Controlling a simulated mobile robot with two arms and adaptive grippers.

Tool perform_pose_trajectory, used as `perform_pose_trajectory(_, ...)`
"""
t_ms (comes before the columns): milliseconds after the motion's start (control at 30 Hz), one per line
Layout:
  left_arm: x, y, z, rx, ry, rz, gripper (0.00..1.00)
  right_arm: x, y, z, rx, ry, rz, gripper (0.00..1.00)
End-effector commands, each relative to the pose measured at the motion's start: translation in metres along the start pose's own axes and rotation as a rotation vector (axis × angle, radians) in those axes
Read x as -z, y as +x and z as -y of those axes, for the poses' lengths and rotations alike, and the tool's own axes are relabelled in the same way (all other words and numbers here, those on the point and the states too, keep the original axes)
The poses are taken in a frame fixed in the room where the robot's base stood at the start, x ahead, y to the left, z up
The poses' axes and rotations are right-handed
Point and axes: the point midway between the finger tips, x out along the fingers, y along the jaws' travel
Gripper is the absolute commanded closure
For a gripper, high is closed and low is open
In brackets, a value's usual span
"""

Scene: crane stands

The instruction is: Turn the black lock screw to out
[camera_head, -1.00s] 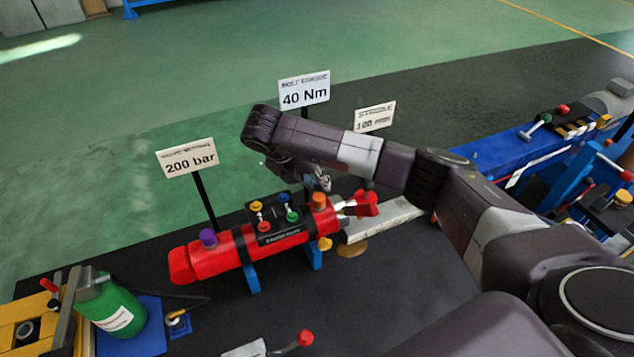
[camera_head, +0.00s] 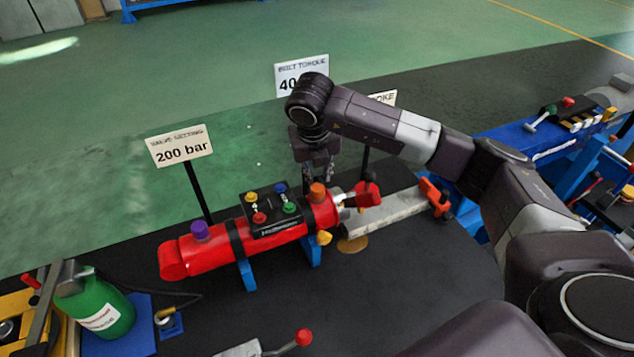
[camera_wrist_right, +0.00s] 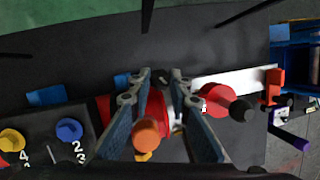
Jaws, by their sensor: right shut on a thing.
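A black knob (camera_head: 371,175) stands on a red end piece (camera_head: 366,195) at the right end of the red cylinder (camera_head: 200,256). The black knob shows in the right wrist view (camera_wrist_right: 241,109), right of the fingers. I cannot tell whether it is the lock screw. My right gripper (camera_head: 318,183) points down above the cylinder's right end, close to the orange cap (camera_head: 318,192) and left of the black knob. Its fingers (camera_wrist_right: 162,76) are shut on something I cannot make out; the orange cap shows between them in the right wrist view. My left gripper is not in view.
A black valve block (camera_head: 273,222) with several coloured knobs sits on the cylinder. Sign posts, including the 200 bar sign (camera_head: 182,147), stand behind it. A grey bar (camera_head: 400,214) and an orange-red clamp (camera_head: 436,196) lie to the right. The dark mat in front is mostly clear.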

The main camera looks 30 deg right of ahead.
Motion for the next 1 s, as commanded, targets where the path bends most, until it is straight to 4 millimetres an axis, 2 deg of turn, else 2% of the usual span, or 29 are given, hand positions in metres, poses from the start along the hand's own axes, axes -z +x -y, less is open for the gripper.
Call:
perform_pose_trajectory(33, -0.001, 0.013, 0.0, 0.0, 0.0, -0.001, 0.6, 0.0, 0.005, 0.002, -0.034, -0.027, 0.005, 1.0)
perform_pose_trajectory(400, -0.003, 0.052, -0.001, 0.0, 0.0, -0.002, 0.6, -0.001, 0.004, 0.007, -0.288, -0.268, 0.005, 1.0)
perform_pose_trajectory(700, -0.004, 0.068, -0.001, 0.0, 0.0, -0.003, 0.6, -0.004, 0.004, 0.011, -0.494, -0.462, 0.004, 1.0)
perform_pose_trajectory(1000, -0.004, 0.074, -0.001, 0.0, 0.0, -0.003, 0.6, -0.007, 0.004, 0.013, -0.701, -0.658, 0.004, 1.0)
